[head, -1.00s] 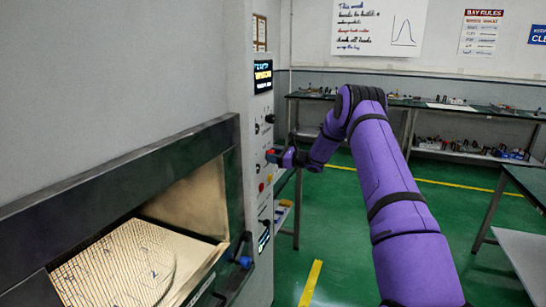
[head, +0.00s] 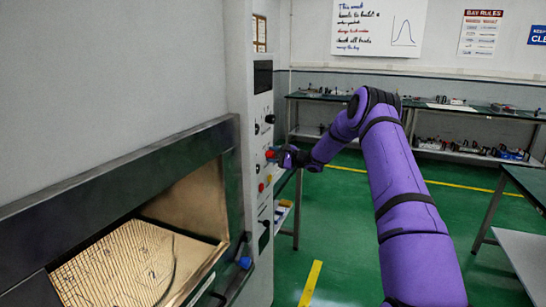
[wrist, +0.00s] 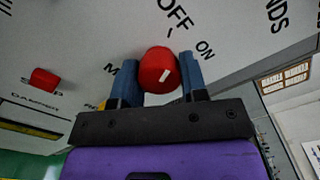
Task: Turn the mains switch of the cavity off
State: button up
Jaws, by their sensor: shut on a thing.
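The mains switch is a round red knob (wrist: 159,70) with a short white mark, on the light grey panel (head: 262,135). The words OFF and ON are printed beside it in the wrist view. My gripper (wrist: 160,80) has its blue fingers on either side of the knob and is shut on it. The white mark is slanted; I cannot tell exactly which word it points at. In the head view my gripper (head: 279,157) is at the panel and partly covers the knob.
A red button (wrist: 43,79) is to the left in the wrist view. Black knobs (head: 270,119) sit higher on the panel. The open cavity (head: 190,205) with a ridged floor plate is at left.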

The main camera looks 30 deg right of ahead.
jog(key=shift+f+n, duration=0.1)
jog(key=shift+n, duration=0.5)
jog(key=o, duration=0.9)
jog(key=shift+o, duration=0.2)
jog(key=v, duration=1.1)
jog(key=shift+d, duration=0.1)
